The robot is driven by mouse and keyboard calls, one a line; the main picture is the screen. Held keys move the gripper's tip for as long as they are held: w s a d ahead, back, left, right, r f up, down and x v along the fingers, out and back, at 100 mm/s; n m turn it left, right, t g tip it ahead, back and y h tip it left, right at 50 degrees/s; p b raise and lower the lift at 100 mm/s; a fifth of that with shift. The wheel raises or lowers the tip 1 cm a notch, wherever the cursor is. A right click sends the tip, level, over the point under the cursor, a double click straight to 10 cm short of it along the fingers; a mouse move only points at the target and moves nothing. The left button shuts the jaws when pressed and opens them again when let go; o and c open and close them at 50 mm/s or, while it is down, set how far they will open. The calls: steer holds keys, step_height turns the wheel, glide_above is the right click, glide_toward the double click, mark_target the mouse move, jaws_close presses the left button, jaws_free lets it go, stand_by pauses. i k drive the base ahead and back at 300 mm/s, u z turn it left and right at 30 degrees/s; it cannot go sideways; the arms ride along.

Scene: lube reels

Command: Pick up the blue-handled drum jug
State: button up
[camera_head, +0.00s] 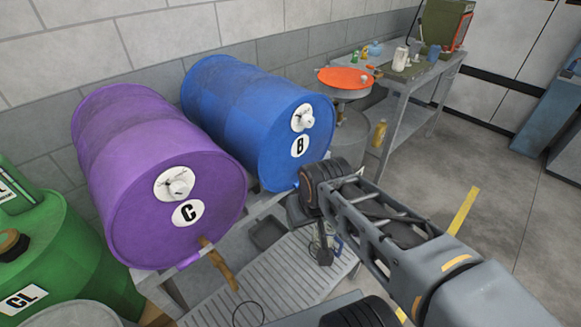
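A small item with a blue, handle-like curved part (339,243) shows just right of my gripper, over the slatted grey grate below the drums. It may be the blue-handled drum jug, but most of it is hidden or too small to make out. My gripper (322,257) is at the end of my arm and points down close beside this item. Its fingers are dark and tiny here, so I cannot tell whether they are open, shut or touching the item.
A blue drum (225,110) marked B and a purple drum (120,150) marked C lie on a rack behind the grate (260,285). A dark tray (268,233) sits under them. A cluttered workbench (408,82) is at the back right; open floor lies right.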

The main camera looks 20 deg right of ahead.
mark_target(332, 234)
steer(key=u, duration=0.05)
steer(key=k, duration=0.5)
steer(key=u, duration=3.7)
steer(key=k, duration=1.95)
steer(key=z, duration=0.5)
